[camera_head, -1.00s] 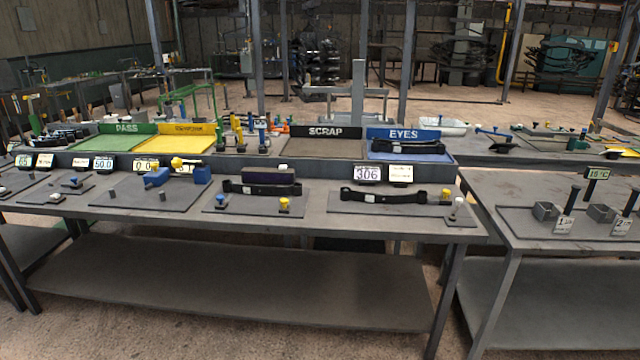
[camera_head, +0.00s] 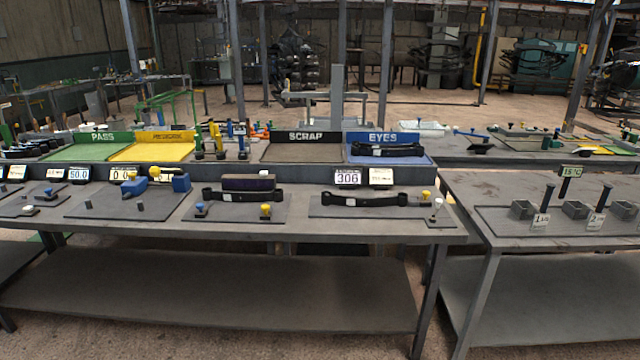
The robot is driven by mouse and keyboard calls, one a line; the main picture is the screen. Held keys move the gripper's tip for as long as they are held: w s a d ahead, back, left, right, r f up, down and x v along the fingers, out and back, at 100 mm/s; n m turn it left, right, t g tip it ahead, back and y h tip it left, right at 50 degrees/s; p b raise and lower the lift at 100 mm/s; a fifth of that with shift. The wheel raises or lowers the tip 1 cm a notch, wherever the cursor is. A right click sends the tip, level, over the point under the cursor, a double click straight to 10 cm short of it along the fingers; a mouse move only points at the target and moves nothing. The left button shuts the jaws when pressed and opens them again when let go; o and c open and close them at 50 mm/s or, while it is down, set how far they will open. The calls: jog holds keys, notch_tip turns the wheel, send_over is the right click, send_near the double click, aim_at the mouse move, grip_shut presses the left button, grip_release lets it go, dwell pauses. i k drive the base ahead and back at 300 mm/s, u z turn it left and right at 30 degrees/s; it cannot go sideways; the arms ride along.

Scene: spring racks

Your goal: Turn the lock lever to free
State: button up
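I cannot tell for certain which small part is the lock lever. A white-knobbed post (camera_head: 437,205) stands on a small plate at the right end of the middle bench. A yellow knob (camera_head: 426,196) sits beside it, at the end of a black leaf spring (camera_head: 365,200) on a dark plate. Another plate to the left holds a second black spring (camera_head: 243,195), with a blue knob (camera_head: 200,208) and a yellow knob (camera_head: 265,209) in front. A blue clamp-like fixture with a yellow knob (camera_head: 155,172) is further left. My gripper is not in view.
The middle bench (camera_head: 330,233) has a lower shelf. Behind it are PASS (camera_head: 80,152), yellow, SCRAP (camera_head: 303,152) and EYES (camera_head: 420,160) trays. A second bench (camera_head: 520,245) stands right, across a narrow gap. Floor shows in front.

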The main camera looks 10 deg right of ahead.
aim_at(439, 201)
jog(key=i, duration=0.9)
jog(key=u, duration=0.05)
